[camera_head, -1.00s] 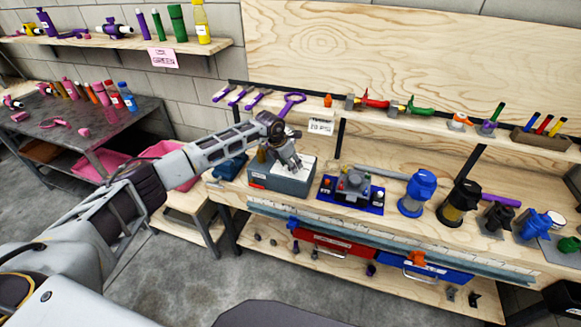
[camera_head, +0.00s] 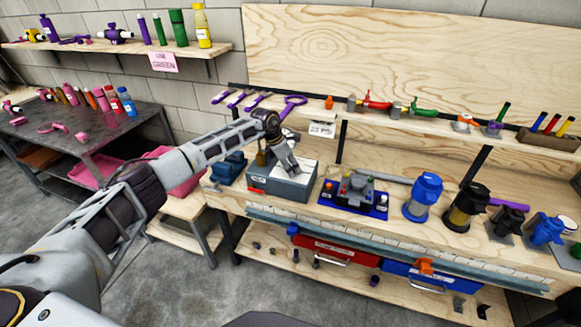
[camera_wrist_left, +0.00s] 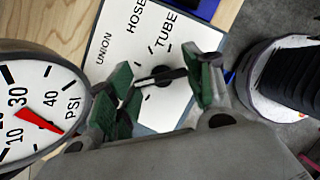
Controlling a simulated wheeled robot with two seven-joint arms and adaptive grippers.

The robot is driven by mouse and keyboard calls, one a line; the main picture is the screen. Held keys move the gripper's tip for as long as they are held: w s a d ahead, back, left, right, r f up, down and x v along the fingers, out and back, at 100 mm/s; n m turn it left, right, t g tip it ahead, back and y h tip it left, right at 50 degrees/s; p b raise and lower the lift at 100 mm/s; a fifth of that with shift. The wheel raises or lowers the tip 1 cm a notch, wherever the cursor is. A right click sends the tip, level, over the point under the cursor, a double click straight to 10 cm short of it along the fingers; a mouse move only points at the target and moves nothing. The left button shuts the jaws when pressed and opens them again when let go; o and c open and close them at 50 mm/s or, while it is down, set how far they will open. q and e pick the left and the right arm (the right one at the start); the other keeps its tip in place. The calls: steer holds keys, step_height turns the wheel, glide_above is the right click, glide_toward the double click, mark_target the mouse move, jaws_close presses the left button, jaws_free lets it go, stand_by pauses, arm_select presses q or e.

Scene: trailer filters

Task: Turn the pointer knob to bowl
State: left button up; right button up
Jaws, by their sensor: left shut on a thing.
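The black pointer knob (camera_wrist_left: 160,76) sits on a white dial plate printed with UNION, HOSE and TUBE. No BOWL label is visible; part of the plate is hidden by my gripper. My left gripper (camera_wrist_left: 164,82) is shut on the knob, with its green finger pads on either side of it. In the head view my left gripper (camera_head: 289,168) reaches down onto the top of a grey box (camera_head: 280,185) on the workbench, hiding the knob there. My right gripper is not in view.
A round PSI gauge (camera_wrist_left: 30,105) stands close beside the gripper. A grey device on a blue base (camera_head: 353,194) and a blue filter (camera_head: 423,197) stand right of the box. A shelf with several tools (camera_head: 370,104) runs behind.

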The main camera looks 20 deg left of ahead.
arm_select(q)
steer(key=o, duration=1)
steer(key=shift+v, duration=6)
steer(key=shift+d, duration=0.15)
